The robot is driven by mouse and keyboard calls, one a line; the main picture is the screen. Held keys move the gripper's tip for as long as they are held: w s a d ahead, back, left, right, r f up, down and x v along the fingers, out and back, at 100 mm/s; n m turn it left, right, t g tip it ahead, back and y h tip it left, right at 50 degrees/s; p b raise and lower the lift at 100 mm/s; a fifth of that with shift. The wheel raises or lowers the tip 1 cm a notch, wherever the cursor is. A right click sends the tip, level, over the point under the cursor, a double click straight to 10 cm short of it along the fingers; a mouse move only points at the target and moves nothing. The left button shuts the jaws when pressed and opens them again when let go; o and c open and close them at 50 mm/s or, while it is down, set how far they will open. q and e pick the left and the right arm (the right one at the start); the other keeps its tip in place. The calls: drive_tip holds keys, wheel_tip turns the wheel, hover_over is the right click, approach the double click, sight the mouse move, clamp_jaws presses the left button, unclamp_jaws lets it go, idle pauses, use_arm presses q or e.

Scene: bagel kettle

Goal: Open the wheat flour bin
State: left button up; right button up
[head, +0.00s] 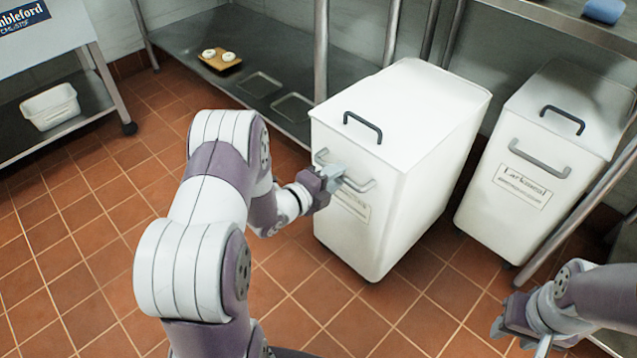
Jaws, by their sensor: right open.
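A white bin (410,125) with a flat closed lid stands in the middle. It has a black handle (363,127) on the lid and a grey bar handle (362,186) on its front. My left gripper (335,177) is at the front bar and overlaps its left part; I cannot tell whether its fingers close on it. The label (352,207) below is partly hidden and unreadable, so I cannot confirm it says wheat flour. My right gripper (517,333) is open and empty at the lower right, apart from the bins.
A second white bin (535,150), labelled "Larkmeal", stands closed to the right. Behind is a metal shelf (285,55) with a small wooden board (219,62) holding two white rounds. A white tub (50,107) sits on a lower shelf at left. The tiled floor at left is clear.

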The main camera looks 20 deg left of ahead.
use_arm(q)
drive_tip(key=p+v, duration=0.3)
drive_tip(key=v, duration=0.8)
drive_tip(key=shift+s, duration=0.15)
